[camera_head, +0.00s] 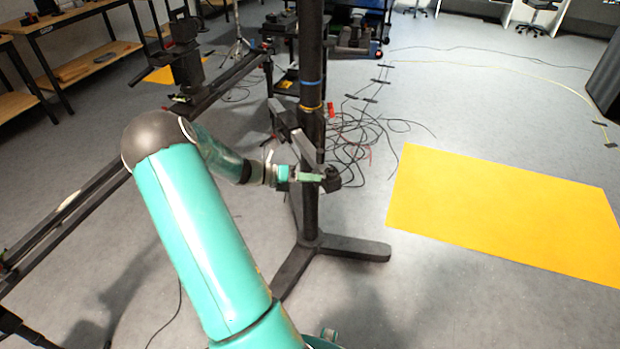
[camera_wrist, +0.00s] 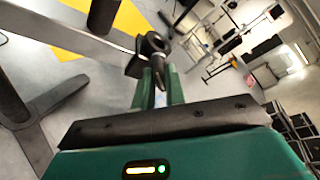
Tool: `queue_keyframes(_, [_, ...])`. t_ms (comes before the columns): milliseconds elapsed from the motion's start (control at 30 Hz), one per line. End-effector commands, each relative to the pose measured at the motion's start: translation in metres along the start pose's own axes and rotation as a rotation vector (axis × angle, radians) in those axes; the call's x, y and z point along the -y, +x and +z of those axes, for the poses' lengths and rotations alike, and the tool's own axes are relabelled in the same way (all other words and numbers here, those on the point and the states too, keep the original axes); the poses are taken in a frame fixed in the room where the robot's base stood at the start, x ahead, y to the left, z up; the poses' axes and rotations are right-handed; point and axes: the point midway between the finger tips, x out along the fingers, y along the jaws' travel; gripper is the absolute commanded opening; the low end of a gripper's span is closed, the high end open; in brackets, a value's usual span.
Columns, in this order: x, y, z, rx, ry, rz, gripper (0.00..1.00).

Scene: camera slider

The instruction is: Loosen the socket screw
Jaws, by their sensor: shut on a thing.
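A black clamp piece with a rounded, ring-like head (camera_wrist: 152,43) sits on the dark stand. A short dark tapered part, which I take for the socket screw (camera_wrist: 158,68), points from it towards my wrist. My gripper (camera_wrist: 160,77) has its two green fingers on either side of this part and is shut on it. In the head view my gripper (camera_head: 321,178) reaches the dark clamp (camera_head: 331,181) low on the upright column (camera_head: 311,90). The screw is too small to make out there, and its threaded end is hidden.
The column stands on a black splayed-leg base (camera_head: 345,248). A long slider rail (camera_head: 225,83) runs behind my arm. Loose cables (camera_head: 365,140) lie on the floor behind the column.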

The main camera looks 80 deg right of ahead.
Motion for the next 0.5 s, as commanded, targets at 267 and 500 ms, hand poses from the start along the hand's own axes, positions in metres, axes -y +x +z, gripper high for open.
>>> queue_keyframes(267, [-0.0028, -0.0008, -0.0002, 0.002, -0.243, -0.101, 0.0])
queue_keyframes(500, [-0.0041, -0.0007, -0.0006, 0.002, -0.441, -0.182, 0.0])
